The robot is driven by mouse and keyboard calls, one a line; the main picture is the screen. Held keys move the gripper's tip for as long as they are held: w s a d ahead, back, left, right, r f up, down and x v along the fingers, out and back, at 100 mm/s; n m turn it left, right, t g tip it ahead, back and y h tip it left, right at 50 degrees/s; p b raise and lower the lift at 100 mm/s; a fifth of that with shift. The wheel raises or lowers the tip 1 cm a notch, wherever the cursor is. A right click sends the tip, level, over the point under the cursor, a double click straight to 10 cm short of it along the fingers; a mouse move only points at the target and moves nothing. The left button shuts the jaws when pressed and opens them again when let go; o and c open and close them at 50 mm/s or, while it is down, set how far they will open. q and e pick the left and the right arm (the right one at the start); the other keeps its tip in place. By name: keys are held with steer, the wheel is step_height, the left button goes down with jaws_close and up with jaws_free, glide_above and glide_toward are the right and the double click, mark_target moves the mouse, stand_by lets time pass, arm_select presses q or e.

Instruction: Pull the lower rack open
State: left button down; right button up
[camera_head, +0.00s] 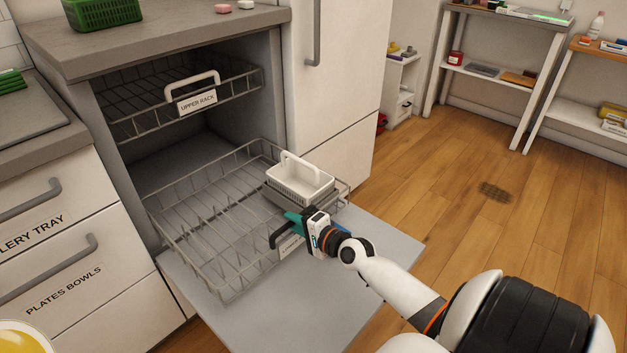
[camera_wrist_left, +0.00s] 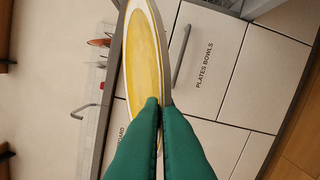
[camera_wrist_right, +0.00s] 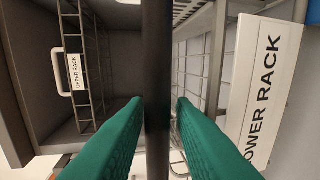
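The lower rack (camera_head: 222,277) is a grey wire rack, standing well out of the cabinet over the lowered door panel. Its white "LOWER RACK" label (camera_wrist_right: 262,85) shows large in the right wrist view and is mostly hidden in the head view. My right gripper (camera_wrist_right: 160,100) is at the rack's front, its green fingers closed around the dark bar handle (camera_wrist_right: 158,45); the handle (camera_head: 276,241) also shows in the head view. My left gripper (camera_wrist_left: 153,102) is shut on the rim of a yellow plate with a white edge (camera_wrist_left: 145,60), partly visible in the head view (camera_head: 18,339).
A white handled basket (camera_head: 300,180) sits in the lower rack's right rear. The upper rack (camera_head: 150,115) is above, inside the cabinet. The lowered door (camera_head: 345,275) lies beneath the lower rack. Drawers (camera_head: 95,300) stand at left. Wooden floor (camera_head: 480,240) is open at right.

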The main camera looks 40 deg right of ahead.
steer(key=v, duration=0.9)
steer(key=shift+s, duration=0.25)
